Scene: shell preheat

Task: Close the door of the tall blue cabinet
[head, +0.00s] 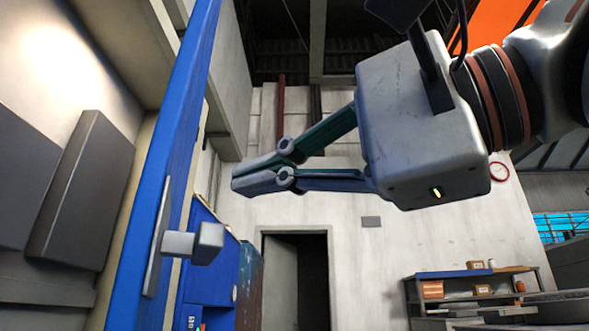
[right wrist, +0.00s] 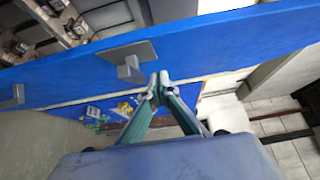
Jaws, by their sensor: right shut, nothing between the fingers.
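The blue cabinet door (head: 172,150) stands open and is seen nearly edge-on at the left of the head view. Its grey handle (head: 195,243) sticks out to the right on a metal plate. The door (right wrist: 215,55) also crosses the right wrist view as a wide blue band, with the handle (right wrist: 128,65) on it. My right gripper (head: 240,180) is shut and empty, to the right of the door and above the handle in the head view. In the right wrist view its fingertips (right wrist: 158,80) overlap the door's lower edge; I cannot tell whether they touch. My left gripper is not in view.
Another blue cabinet (head: 210,270) stands beyond the door. A dark doorway (head: 298,280) opens in the white back wall. A shelf (head: 470,273) with boxes stands at the lower right. Grey panels (head: 80,190) are at the left. The space between door and gripper looks clear.

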